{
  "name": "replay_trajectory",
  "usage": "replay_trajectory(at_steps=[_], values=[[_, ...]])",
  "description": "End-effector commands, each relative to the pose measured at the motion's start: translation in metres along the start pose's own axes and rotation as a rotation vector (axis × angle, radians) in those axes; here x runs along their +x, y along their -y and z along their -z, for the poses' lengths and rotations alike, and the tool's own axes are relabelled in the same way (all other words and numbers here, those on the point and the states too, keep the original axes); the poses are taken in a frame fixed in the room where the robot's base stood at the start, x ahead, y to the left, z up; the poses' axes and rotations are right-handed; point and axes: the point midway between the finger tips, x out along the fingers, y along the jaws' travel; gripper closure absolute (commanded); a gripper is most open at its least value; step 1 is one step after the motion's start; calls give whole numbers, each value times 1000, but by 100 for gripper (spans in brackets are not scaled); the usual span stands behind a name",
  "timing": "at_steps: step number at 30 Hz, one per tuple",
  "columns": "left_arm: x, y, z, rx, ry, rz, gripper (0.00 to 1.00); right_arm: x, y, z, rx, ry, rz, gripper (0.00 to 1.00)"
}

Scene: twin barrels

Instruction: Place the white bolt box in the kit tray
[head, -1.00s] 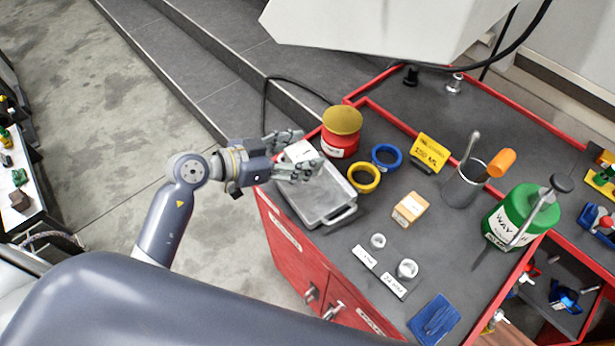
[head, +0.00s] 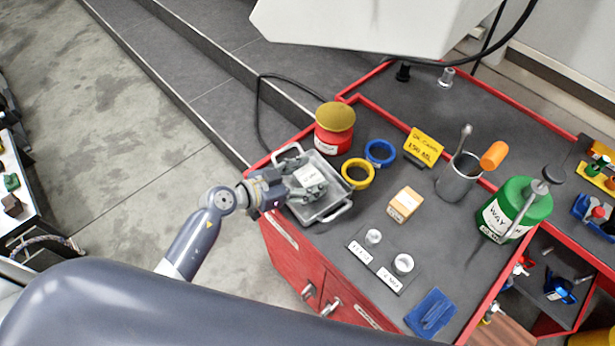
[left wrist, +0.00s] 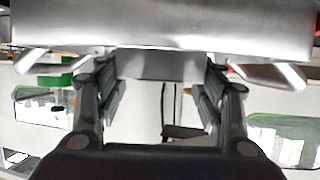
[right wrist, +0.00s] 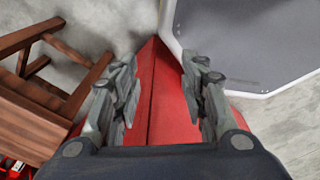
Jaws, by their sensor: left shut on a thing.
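The white bolt box (head: 308,177) is between the fingers of my left gripper (head: 312,184), which is shut on it. In the head view both are over the metal kit tray (head: 338,209); I cannot tell whether the box touches the tray floor. The fingers partly hide the box. In the left wrist view a shaded grey face, likely the box (left wrist: 160,66), shows between the fingers, with the tray (left wrist: 160,25) and its two handles beyond. My right gripper (right wrist: 162,95) shows only in the right wrist view, open and empty, above a red surface.
A metal cup (head: 459,180) and a green container (head: 515,210) stand to the right. A wooden stool (right wrist: 40,100) is near my right gripper.

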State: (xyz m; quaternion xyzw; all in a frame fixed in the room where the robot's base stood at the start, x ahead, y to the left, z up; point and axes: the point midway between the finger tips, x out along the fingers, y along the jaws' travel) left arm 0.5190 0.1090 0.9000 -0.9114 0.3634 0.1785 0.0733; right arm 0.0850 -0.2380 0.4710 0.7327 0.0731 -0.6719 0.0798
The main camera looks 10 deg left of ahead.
Motion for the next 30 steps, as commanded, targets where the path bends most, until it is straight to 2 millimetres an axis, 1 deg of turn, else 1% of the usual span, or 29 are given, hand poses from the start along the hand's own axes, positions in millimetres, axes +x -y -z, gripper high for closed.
replay_trajectory(at_steps=[1, 8, 9, 11, 12, 25, 28, 30], values=[[0, 0, 3, 1, -4, 1, 73, 0, 0, 1, 0, -1, 0, 60], [1, 0, 0, 0, -3, 1, 73, -1, 0, 3, 0, -4, -1, 60], [1, 0, -2, 0, 0, 0, 35, -1, 0, 3, 0, -4, 0, 60], [1, 0, -2, 1, -1, 0, 22, -1, 0, 3, 0, -4, 0, 60], [1, 0, -2, 1, -1, 0, 17, -1, 0, 3, 0, -5, 0, 60], [0, 0, 1, 2, -1, 0, 17, 0, 4, 4, 3, -7, 5, 60], [-12, 0, 0, 2, 2, 1, 17, -1, 5, 5, 3, -7, 6, 60], [-26, 0, 0, 2, 2, 2, 17, -1, 5, 5, 3, -7, 6, 60]])
